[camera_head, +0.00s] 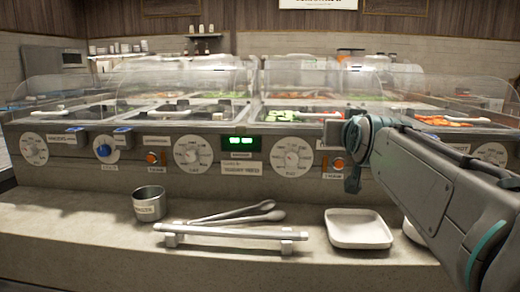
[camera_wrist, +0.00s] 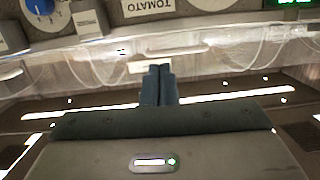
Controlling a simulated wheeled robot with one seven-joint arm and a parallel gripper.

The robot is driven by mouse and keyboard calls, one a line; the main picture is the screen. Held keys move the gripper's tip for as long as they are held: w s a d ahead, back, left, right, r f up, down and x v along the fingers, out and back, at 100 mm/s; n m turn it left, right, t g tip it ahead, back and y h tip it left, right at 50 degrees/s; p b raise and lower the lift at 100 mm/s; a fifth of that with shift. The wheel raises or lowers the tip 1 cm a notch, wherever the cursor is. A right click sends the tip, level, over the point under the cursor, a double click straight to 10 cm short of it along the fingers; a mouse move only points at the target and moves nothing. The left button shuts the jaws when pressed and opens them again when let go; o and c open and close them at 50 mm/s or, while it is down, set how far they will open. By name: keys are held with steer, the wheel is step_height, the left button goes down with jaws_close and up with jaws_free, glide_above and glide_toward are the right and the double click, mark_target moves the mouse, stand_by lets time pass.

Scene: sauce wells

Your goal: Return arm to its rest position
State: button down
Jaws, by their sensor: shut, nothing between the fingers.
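My arm (camera_head: 445,185) reaches in from the right of the head view.
Clear curved covers (camera_head: 190,85) stand over the food wells behind the panel (camera_head: 215,150). On the ledge (camera_head: 90,240) are a metal cup (camera_head: 149,204), tongs (camera_head: 240,214), a bar on two white supports (camera_head: 230,232) and a white square dish (camera_head: 358,229). The ledge's left end is clear.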

steer(key=s+a+f+g+p, duration=0.2)
steer(key=s+g+p, duration=0.4)
steer(key=s+p, duration=0.6)
steer(key=s+a+f+n+g+y+p, duration=0.1)
steer(key=s+a+f+g+p, duration=0.1)
steer(key=s+a+g+p, duration=0.2)
steer(key=s+g+p, duration=0.3)
steer(key=s+p, duration=0.5)
steer(key=p, duration=0.3)
steer(key=shift+y+p, duration=0.3)
steer(key=shift+p, duration=0.05)
steer(key=shift+f, duration=0.1)
